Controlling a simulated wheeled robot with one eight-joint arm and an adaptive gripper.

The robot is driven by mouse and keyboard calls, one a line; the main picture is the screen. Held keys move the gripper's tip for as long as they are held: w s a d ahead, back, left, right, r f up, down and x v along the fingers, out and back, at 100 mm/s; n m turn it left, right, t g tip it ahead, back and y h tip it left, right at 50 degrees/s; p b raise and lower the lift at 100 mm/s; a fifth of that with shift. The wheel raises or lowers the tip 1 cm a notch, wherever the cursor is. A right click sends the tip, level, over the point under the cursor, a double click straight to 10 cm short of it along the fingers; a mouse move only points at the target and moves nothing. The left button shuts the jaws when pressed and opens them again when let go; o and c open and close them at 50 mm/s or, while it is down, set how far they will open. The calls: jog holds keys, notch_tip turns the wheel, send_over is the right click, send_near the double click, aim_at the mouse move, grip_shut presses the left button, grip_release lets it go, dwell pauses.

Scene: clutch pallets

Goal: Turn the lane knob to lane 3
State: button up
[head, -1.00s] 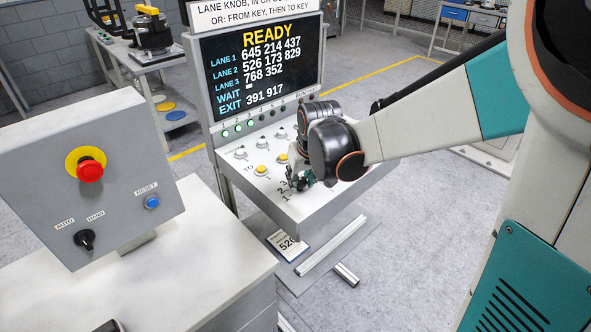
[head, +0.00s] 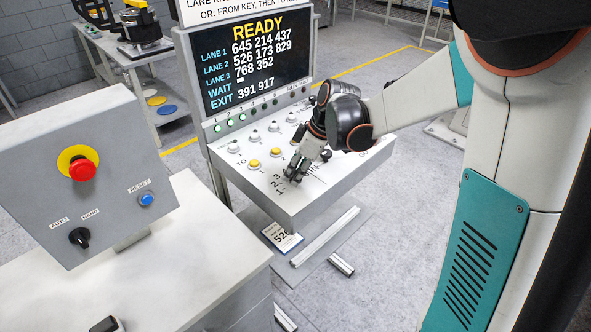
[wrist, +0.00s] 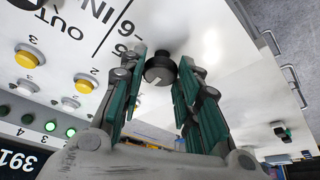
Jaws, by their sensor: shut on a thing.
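The lane knob (wrist: 160,70) is a round black knob with a pale mark on its face, in the wrist view between my two fingers. My gripper (wrist: 162,62) is shut on it, with one finger on each side. In the head view my gripper (head: 293,172) is down at the console panel (head: 318,192), just right of the lane numbers 3, 2, 1 (head: 279,184). There the fingers hide the knob, and I cannot tell which lane it points to.
A screen (head: 258,62) above the panel reads READY and lists lanes 1 to 3. Yellow buttons (wrist: 84,86) and small white knobs sit close by on the panel. A grey control box (head: 95,180) with a red emergency button (head: 82,170) stands at left.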

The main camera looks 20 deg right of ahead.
jog(key=shift+n+g, duration=0.4)
jog(key=shift+n, duration=0.6)
jog(key=o, duration=1.1)
jog(key=shift+c, duration=0.2)
jog(key=shift+r, duration=0.1)
jog(key=v, duration=1.1)
jog(key=shift+d+r, duration=0.3)
jog(key=shift+d, duration=0.05)
